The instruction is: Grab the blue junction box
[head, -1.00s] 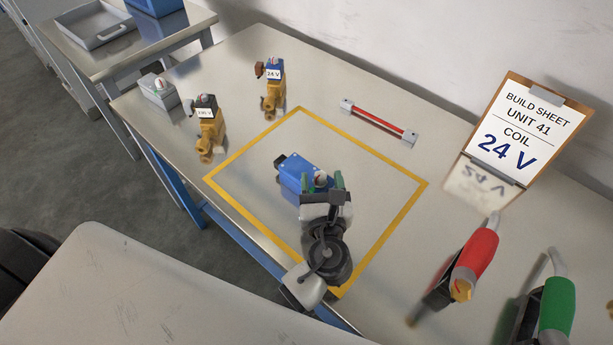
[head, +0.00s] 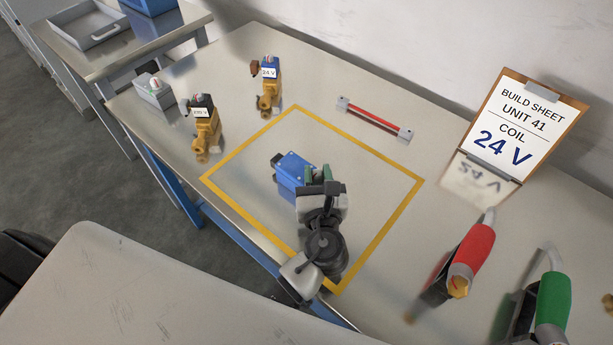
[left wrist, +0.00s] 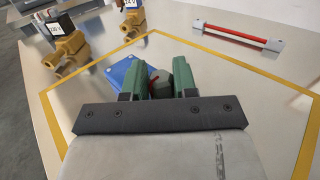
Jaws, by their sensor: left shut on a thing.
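The blue junction box (head: 292,170) lies inside the yellow outline on the workbench, tilted slightly across it. It also shows in the left wrist view (left wrist: 122,70), partly hidden behind the fingers. My left gripper (head: 319,174) is at its near right end. In the left wrist view its green fingers (left wrist: 158,82) are shut around a grey round part with a red mark at that end of the box. I cannot tell whether the box is clear of the bench. My right gripper is not in view.
Two brass valves stand at the back left, one labelled 24 V (head: 268,85), near a small grey box (head: 154,92). A red bar (head: 374,120) lies behind the yellow outline (head: 395,207).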

